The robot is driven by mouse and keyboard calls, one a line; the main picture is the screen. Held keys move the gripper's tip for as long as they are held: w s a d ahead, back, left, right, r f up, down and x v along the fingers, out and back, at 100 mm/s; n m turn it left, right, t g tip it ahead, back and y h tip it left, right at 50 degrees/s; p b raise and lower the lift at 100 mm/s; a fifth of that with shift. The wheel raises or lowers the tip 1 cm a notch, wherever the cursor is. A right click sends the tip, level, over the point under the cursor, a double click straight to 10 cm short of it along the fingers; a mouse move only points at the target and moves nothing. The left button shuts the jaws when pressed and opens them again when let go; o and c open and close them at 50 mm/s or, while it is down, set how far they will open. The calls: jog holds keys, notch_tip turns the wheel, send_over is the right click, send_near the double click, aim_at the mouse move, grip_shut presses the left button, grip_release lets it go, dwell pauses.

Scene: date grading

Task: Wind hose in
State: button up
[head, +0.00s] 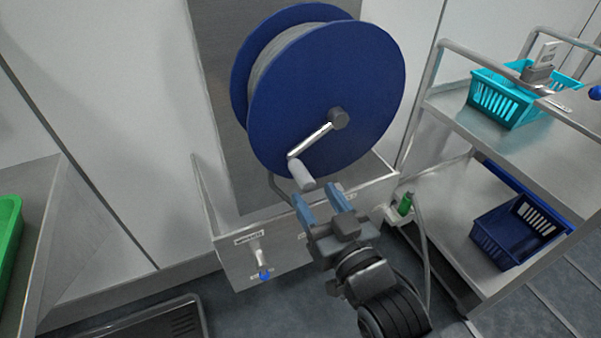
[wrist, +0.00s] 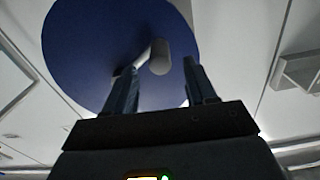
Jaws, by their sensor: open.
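A blue hose reel (head: 345,85) stands on a grey upright panel, with pale hose (head: 285,50) wound between its two discs. A metal crank with a pale grey handle (head: 301,174) sticks out from its front disc and points down. My gripper (head: 320,197) is open just below the handle, with its blue fingers pointing up at it. In the wrist view the reel (wrist: 85,50) fills the top, and the handle (wrist: 159,57) shows between the two fingers (wrist: 160,85), beyond their tips. I see no contact between fingers and handle.
A metal trough (head: 232,262) with a blue-tipped tap sits below the reel. A green-topped fitting (head: 405,203) with a pale hose is right of my gripper. A shelf cart (head: 450,180) with a turquoise basket (head: 500,100) and dark blue basket (head: 515,232) stands right; a green crate (head: 9,235) is left.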

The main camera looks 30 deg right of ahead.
aim_at(301, 174)
jog(key=w, duration=0.5)
jog(key=w+d, duration=0.1)
jog(key=w, duration=0.1)
jog(key=shift+w+d, duration=0.1)
jog(key=shift+w, duration=0.05)
grip_shut()
dwell(0.4)
